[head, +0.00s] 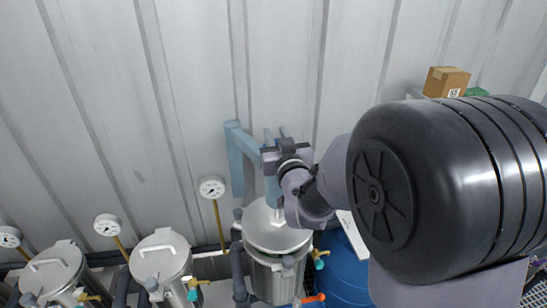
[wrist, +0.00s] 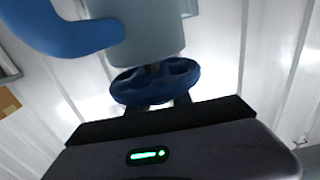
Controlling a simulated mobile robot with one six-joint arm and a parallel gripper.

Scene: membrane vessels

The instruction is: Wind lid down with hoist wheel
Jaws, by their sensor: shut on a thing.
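The blue hoist wheel (wrist: 155,82) sits under a grey-blue hoist housing (wrist: 140,32) in the wrist view. My gripper (wrist: 157,104) is at the wheel's near rim and shut on it; the fingertips are partly hidden against it. In the head view my gripper (head: 274,150) is at the blue-grey hoist arm (head: 241,142) above the rightmost vessel (head: 278,280), and the wheel cannot be made out there. The round metal lid (head: 272,234) is over that vessel's mouth. I cannot tell whether a gap is left between lid and vessel.
Two more lidded vessels (head: 163,258) (head: 52,272) stand at the left, with pressure gauges (head: 212,188) on yellow stems behind. A blue drum (head: 343,270) is right of the hoist's vessel. A corrugated wall (head: 190,80) is close behind. A cardboard box (head: 446,81) is at upper right.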

